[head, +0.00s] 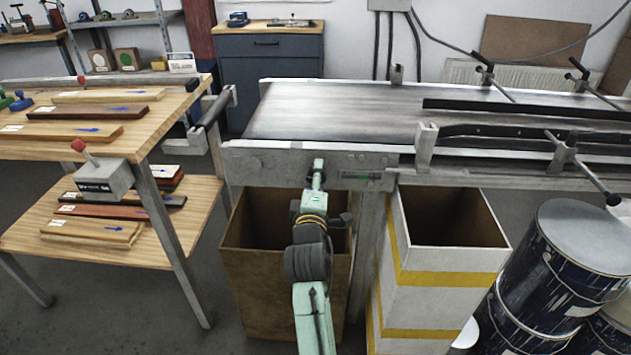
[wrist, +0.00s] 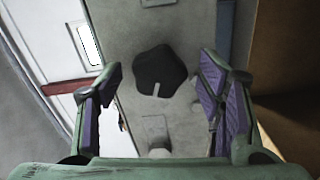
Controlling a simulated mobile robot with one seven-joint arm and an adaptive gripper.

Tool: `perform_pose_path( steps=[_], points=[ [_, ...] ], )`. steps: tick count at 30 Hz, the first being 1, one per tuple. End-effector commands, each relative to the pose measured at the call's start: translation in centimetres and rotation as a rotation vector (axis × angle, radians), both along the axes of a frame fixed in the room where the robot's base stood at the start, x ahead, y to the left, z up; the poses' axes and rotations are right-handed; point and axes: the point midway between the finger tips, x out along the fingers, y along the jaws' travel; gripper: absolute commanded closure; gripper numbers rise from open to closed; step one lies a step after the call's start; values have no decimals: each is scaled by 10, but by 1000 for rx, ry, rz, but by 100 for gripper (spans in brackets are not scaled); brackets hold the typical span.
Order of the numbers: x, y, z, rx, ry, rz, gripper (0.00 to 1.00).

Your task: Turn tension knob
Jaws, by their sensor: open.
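The tension knob (wrist: 160,71) is a black, lobed knob with a light mark on its lower edge. It sits on a grey metal plate (wrist: 195,30) and shows between my fingers in the wrist view. My gripper (wrist: 160,100) is open, with one purple-padded finger on each side of the knob's line and a gap to both. I cannot tell how far the fingertips are from the plate. In the head view my gripper (head: 317,176) is at the conveyor's front side frame (head: 265,162), and the knob is hidden behind it.
A brown open bin (head: 245,265) and a white bin with yellow bands (head: 440,258) stand below the conveyor (head: 335,110). Dark drums (head: 560,275) stand at right. A wooden bench (head: 165,130) with painted boards and a grey control box (head: 103,180) is at left.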

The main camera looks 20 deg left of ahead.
Motion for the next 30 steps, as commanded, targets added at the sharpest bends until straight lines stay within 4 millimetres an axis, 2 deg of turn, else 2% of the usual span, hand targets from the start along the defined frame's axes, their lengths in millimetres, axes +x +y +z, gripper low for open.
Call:
perform_pose_path(
  steps=[8, 11, 21, 25, 30],
  points=[
    [-8, -2, 0, 1, -1, 0, 39],
    [-22, -6, 0, 1, -1, 0, 39],
    [-90, -25, -1, 0, 2, 1, 39],
    [-106, -30, 0, 2, 1, 1, 39],
    [-115, -33, 0, 0, 0, 0, 39]
  ],
)
